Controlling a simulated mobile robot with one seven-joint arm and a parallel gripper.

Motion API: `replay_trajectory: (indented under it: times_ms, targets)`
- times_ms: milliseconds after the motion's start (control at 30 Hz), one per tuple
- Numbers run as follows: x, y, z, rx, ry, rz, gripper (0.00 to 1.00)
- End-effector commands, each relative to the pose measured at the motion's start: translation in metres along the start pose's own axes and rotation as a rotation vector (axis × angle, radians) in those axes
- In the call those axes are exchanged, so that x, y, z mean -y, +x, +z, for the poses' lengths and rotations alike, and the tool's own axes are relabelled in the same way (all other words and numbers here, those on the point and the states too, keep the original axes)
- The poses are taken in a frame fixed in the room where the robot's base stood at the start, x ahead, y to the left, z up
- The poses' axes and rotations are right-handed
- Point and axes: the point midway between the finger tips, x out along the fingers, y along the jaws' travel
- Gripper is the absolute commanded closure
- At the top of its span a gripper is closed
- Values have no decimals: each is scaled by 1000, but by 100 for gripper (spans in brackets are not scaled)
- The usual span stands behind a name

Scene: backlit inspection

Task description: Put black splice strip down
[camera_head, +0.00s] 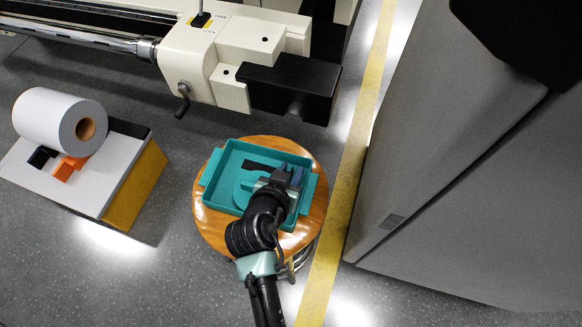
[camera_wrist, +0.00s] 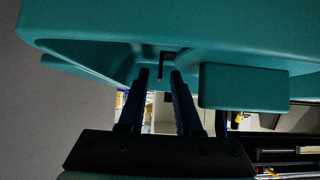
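The black splice strip (camera_head: 262,165) lies in the teal tray (camera_head: 213,168), toward its far side, with its right end running toward my gripper (camera_head: 287,178). My gripper reaches down into the right part of the tray, and its body hides part of the tray floor. In the wrist view, the two dark blue fingers of my gripper (camera_wrist: 161,75) stand apart. A small dark piece (camera_wrist: 168,55), perhaps the strip's end, shows at the gap between the tips. No contact with either finger is visible. The teal tray (camera_wrist: 120,30) fills the top of the wrist view.
The tray stands on a round wooden stool (camera_head: 210,222). A white-topped box (camera_head: 90,190) with a paper roll (camera_head: 50,118) and small black and orange pieces is at left. A cream machine (camera_head: 190,50) is behind; a large grey cabinet (camera_head: 440,150) is at right.

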Motion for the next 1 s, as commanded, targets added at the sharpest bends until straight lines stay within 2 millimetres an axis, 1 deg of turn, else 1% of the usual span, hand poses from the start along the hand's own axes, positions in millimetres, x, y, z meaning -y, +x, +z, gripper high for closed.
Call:
replay_trajectory:
  times_ms: [167, 300, 400, 500, 633, 800, 867, 933, 967, 1000]
  targets:
    - [0, -34, -3, 0, -3, -1, 67]
    - [-1, -65, -3, 2, -2, 0, 67]
    - [-1, -85, -2, 1, -2, 0, 67]
    - [0, -99, -2, 1, -1, 0, 67]
    - [0, -111, -1, 1, 0, 0, 67]
    - [1, -114, -3, -4, 4, -2, 67]
    - [6, -114, -13, -19, 12, -17, 67]
    - [17, -116, -42, -63, 33, -54, 67]
    - [24, -118, -60, -91, 45, -77, 67]
    - [32, -121, -89, -139, 62, -113, 67]
